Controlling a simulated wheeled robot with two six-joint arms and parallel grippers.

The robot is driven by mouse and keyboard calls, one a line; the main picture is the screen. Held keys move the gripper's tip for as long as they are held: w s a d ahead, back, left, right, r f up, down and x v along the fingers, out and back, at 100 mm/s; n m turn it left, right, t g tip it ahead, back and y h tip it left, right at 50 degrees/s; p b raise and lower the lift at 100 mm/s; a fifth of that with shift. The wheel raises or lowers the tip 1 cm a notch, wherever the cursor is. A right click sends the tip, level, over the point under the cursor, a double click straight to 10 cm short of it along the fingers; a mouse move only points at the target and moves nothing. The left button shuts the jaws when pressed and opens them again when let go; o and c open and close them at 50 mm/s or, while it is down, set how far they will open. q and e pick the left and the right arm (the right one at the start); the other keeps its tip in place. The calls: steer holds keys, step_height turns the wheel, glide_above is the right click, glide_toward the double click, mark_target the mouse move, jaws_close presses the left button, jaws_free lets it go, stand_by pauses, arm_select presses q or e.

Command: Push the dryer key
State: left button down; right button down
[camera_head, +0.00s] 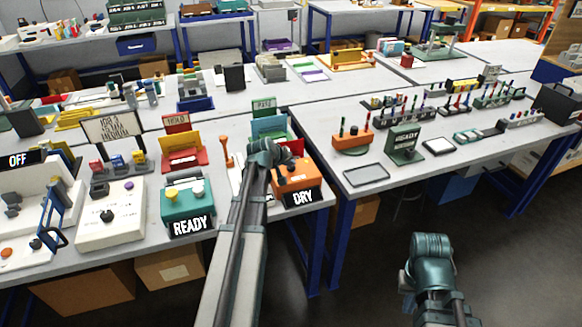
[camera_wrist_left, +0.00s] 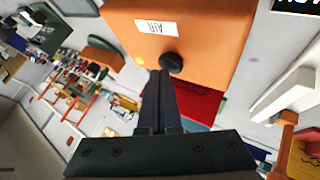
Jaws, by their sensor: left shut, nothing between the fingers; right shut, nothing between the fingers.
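The dryer is an orange box (camera_head: 297,177) with a DRY sign (camera_head: 303,198) at its front. In the left wrist view the orange dryer (camera_wrist_left: 195,25) fills the top, with a white AIR label, a small amber lamp (camera_wrist_left: 139,60) and a round black key (camera_wrist_left: 171,62). My left gripper (camera_head: 285,162) is over the dryer, partly hidden by my wrist. Its shut, empty fingers (camera_wrist_left: 162,76) end at the key's edge; I cannot tell whether they touch it. My right gripper (camera_head: 407,283) is shut and empty, low over the floor, its fingertips hard to make out.
A green box with a READY sign (camera_head: 190,226) stands left of the dryer. Red and yellow holders (camera_head: 184,155) stand behind it. An orange pen stand (camera_head: 352,139) is on the right-hand table. Open floor lies around my right arm.

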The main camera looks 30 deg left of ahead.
mark_target(290, 169)
arm_select(q)
steer(key=shift+f, duration=0.1)
stand_by(0.5)
steer(key=shift+f+b, duration=0.35)
steer(key=shift+b, duration=0.15)
steer(key=shift+r+p, duration=0.45)
steer(key=shift+r, duration=0.1)
step_height(290, 169, up, 6)
steer(key=p, duration=0.6)
